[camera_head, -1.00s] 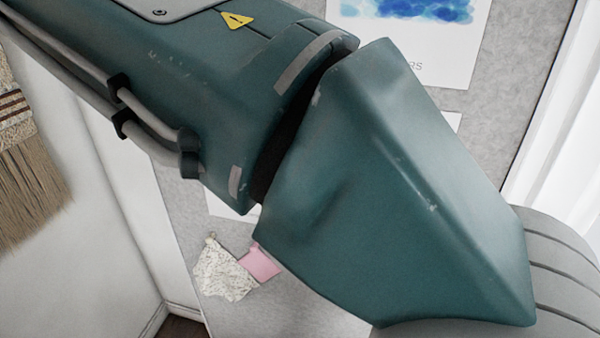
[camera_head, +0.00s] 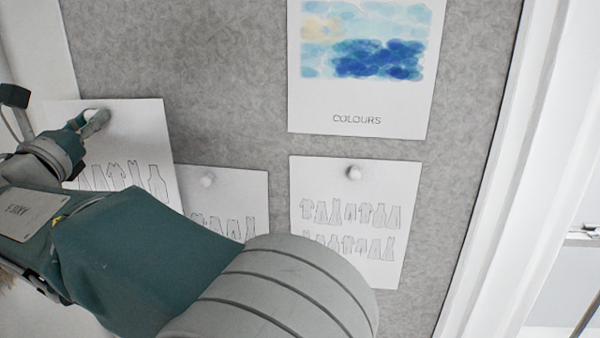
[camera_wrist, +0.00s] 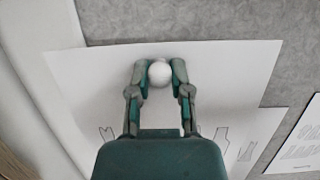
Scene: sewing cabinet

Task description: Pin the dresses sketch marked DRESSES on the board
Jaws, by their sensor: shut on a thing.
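My gripper (camera_head: 90,119) is shut on a white round-headed pin (camera_wrist: 159,73) at the upper part of a white sketch sheet (camera_head: 140,125). The wrist view shows my gripper's two fingers (camera_wrist: 160,75) on either side of the pin head, in front of the sheet (camera_wrist: 225,75). The sheet carries outline drawings of garments; my arm hides its lower part, and no DRESSES mark shows. It lies over the left part of the grey board (camera_head: 230,60), its left edge reaching the board's pale frame. I cannot tell whether it touches the board.
A second garment sheet (camera_head: 240,190) hangs just right of the held one, partly covered, with a white pin (camera_head: 207,180). A third (camera_head: 345,270) hangs further right with its own pin (camera_head: 354,173). A COLOURS poster (camera_head: 310,105) hangs above. Bare board lies between upper left and poster.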

